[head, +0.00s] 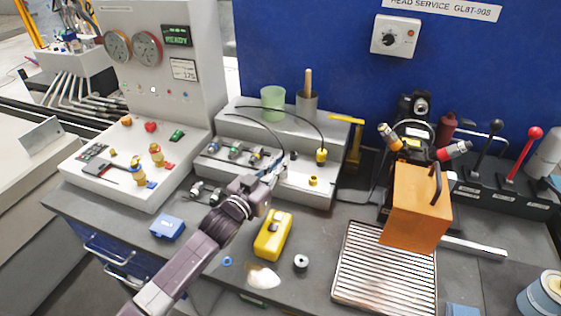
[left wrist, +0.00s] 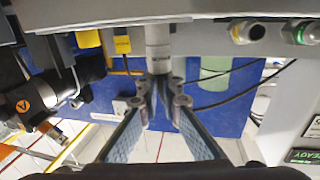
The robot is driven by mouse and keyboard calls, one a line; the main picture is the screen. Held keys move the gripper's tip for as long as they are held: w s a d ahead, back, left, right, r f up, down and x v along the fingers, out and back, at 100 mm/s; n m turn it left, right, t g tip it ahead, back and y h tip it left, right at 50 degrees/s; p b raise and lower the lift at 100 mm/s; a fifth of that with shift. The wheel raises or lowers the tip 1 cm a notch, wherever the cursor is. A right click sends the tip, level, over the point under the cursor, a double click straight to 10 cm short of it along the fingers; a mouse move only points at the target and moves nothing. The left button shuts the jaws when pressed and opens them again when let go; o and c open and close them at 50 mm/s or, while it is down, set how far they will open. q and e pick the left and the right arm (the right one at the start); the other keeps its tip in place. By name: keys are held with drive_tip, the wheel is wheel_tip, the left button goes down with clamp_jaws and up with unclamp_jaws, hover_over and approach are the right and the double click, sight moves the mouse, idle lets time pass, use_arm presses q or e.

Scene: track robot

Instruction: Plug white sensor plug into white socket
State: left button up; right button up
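My left gripper (head: 279,171) reaches in from the lower left to the front of the grey socket block (head: 300,196). In the left wrist view its two fingers (left wrist: 160,92) close around the end of a whitish-grey cylinder (left wrist: 158,48), which looks like the white sensor plug. A black cable arches down to this spot in the head view. The white socket is hidden by the gripper, and I cannot tell whether the plug sits in it. A yellow plug (head: 321,155) on a cable and a yellow socket (head: 313,181) are just right. My right gripper is not in view.
A green cup (head: 272,103) and a grey cup (head: 307,106) stand on the block. Left is a control console (head: 140,165). A yellow case (head: 272,234), a blue box (head: 167,227) and a ribbed tray (head: 386,272) lie in front. An orange box (head: 415,205) stands right.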

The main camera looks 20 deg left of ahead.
use_arm(q)
drive_tip(key=o, duration=0.5)
drive_tip(key=shift+f, duration=0.1)
drive_tip(key=shift+c, duration=0.2)
drive_tip(key=shift+s, duration=0.15)
drive_tip(key=v, duration=1.1)
drive_tip(key=shift+s+a, duration=0.2)
drive_tip(key=shift+s, duration=0.15)
